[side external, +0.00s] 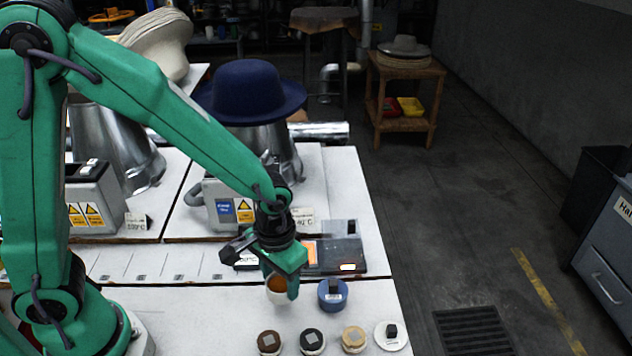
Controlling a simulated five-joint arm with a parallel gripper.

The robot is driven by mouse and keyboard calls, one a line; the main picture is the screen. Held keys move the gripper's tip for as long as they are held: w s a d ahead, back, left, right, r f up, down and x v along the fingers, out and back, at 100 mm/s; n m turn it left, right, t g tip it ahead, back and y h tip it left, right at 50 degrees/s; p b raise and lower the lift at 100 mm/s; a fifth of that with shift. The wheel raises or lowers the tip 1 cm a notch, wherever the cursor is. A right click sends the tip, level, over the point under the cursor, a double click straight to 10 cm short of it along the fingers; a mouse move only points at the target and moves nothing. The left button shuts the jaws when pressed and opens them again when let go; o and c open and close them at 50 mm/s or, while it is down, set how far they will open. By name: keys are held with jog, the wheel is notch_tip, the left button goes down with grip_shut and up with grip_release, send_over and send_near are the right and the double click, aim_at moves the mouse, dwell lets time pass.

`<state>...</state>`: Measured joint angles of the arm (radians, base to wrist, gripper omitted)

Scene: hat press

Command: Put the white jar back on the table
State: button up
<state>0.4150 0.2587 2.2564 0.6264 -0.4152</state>
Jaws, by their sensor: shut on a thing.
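My gripper (281,279) points down at the front of the white table (215,305) and is shut on a small white jar (278,297). The jar looks upright, with orange-brown showing at its top between the fingers. The fingers hide part of it, and I cannot tell whether its base touches the table. A blue-topped jar (333,298) stands just to its right, apart from it.
In front stand round pots with brown (269,338), black (312,338), tan (354,335) and white (384,343) tops. A blue hat (250,90) sits on a metal form further back. The table's right edge is near.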

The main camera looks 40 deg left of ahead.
aim_at(280, 286)
jog(key=shift+f, duration=1.6)
jog(key=shift+f, duration=0.1)
jog(key=o, duration=1.2)
jog(key=shift+o, duration=0.2)
notch_tip(280, 286, up, 12)
